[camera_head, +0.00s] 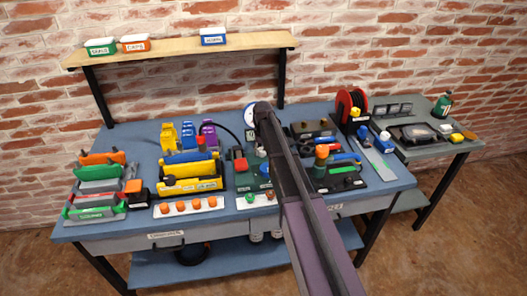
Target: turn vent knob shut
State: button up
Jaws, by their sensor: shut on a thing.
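My arm reaches up from the bottom edge over the middle of the blue workbench and hides much of what lies behind it. My gripper does not show apart from the arm, and its fingers and whatever is between them are hidden. A test rig (245,181) with a pressure gauge (249,118) stands at mid-bench, partly covered by the arm. A red part (240,163) and a small green round part (250,196) show on its left side. I cannot tell which part is the vent knob, nor how far it is turned.
Racks of yellow, blue and orange tools (190,172) stand left of the rig. A black tool tray (338,172) and a red reel (350,101) are to the right. A wooden shelf (180,48) with small boxes spans the back. A grey side table (440,150) adjoins at right.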

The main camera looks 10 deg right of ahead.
jog(key=m, duration=0.6)
jog(key=shift+w, duration=0.1)
dwell(0.3)
jog(key=o, duration=1.2)
jog(key=shift+c, duration=0.2)
